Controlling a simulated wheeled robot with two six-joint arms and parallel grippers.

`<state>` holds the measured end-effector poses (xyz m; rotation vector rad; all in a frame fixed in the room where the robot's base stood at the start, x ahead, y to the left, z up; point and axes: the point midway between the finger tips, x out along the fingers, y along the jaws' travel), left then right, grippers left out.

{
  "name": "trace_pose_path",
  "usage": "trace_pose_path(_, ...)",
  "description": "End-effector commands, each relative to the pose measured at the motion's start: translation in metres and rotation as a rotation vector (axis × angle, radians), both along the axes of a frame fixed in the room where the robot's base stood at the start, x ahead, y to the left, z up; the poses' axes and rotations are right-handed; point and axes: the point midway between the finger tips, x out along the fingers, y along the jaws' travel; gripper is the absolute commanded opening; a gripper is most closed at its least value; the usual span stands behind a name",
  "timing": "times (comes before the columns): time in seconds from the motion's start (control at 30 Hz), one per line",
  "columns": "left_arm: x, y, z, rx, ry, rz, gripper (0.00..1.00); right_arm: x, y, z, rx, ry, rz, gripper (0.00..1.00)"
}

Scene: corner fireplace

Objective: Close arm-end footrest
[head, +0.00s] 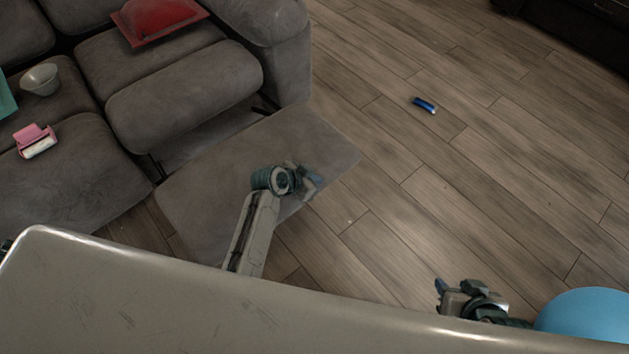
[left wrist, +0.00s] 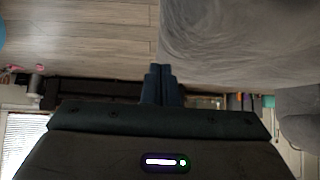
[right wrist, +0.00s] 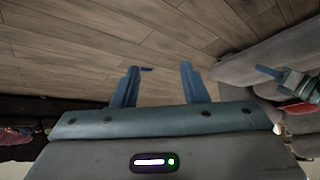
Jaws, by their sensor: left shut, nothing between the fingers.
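The arm-end footrest (head: 210,195) is a grey padded panel swung out in front of the sofa seat beside the armrest, with a dark gap behind it. My left gripper (head: 312,178) is at the footrest's right-hand outer part in the head view, and my left forearm overlaps its near edge. I cannot tell whether it touches the panel. Its fingers are together and empty in the left wrist view (left wrist: 161,84), where a large grey padded surface (left wrist: 240,40) fills the upper right. My right gripper (head: 440,290) is away from the footrest, over the floor, its fingers apart and empty in the right wrist view (right wrist: 158,88).
The grey sofa (head: 185,90) holds a red object (head: 158,18), a white bowl (head: 40,79) and a pink item (head: 35,138). A small blue object (head: 424,105) lies on the wood floor. A blue round thing (head: 585,318) is at lower right. Floor right of the footrest is mostly clear.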

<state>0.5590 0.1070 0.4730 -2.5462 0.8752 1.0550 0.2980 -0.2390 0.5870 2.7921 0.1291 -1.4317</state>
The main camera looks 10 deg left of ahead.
Motion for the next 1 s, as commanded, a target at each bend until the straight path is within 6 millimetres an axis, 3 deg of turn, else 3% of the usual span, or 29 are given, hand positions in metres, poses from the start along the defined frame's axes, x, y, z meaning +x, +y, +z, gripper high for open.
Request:
trace_pose_path(0.57,0.0,0.001,-0.006,0.003,-0.002,0.001,0.0,0.001,0.001,-0.002,0.006,-0.013,-0.001,0.4)
trace_pose_path(1.0,0.004,0.006,-0.04,0.055,-0.042,0.001,0.0,0.023,0.009,-0.005,0.07,-0.215,-0.02,0.4)
